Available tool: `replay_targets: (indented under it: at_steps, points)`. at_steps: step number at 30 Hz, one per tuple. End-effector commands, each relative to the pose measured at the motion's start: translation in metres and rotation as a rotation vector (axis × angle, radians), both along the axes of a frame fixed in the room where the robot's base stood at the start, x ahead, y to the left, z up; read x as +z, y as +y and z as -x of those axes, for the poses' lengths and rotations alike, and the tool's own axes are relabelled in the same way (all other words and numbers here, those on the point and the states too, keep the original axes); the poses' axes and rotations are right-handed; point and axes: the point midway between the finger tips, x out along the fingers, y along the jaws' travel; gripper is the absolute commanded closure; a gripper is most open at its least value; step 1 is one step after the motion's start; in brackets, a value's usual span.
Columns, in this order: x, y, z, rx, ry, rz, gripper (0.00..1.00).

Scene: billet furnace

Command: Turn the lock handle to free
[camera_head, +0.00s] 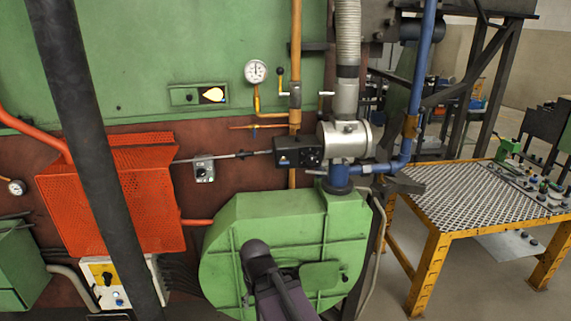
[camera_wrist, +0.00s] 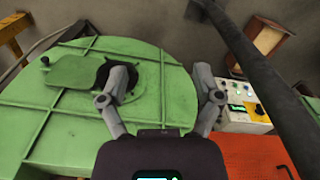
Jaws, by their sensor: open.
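No handle in view can be surely told as the lock handle. The white control panel (camera_head: 107,280) at lower left carries a black rotary switch (camera_head: 108,277); the panel also shows right of my gripper in the wrist view (camera_wrist: 238,114). A small grey switch box (camera_head: 204,170) sits on the brown wall. My gripper (camera_wrist: 162,72) is open and empty, its two fingers spread over the green rounded housing (camera_wrist: 50,110). The left finger partly covers a dark round part of the housing. In the head view my dark wrist hides part of the housing (camera_head: 230,240).
A dark pole (camera_head: 90,150) crosses the left side, in front of an orange perforated guard (camera_head: 150,205). A grey valve body (camera_head: 345,139) and blue pipe (camera_head: 416,80) rise above the housing. A yellow-framed table (camera_head: 440,237) stands at right, with open floor before it.

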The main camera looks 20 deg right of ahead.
Motion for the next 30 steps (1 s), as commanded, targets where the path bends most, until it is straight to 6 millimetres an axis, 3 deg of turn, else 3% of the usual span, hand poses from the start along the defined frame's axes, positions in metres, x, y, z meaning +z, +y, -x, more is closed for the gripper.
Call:
replay_targets:
  at_steps: [8, 16, 24, 30]
  points:
    - [-0.005, -0.007, -0.034, -0.013, -0.152, -0.002, 0.11]
    - [0.001, -0.035, -0.102, -0.053, -0.48, 0.009, 0.11]
    - [0.03, -0.072, -0.164, -0.096, -0.848, 0.041, 0.11]
    - [0.062, -0.102, -0.197, -0.125, -1.12, 0.08, 0.11]
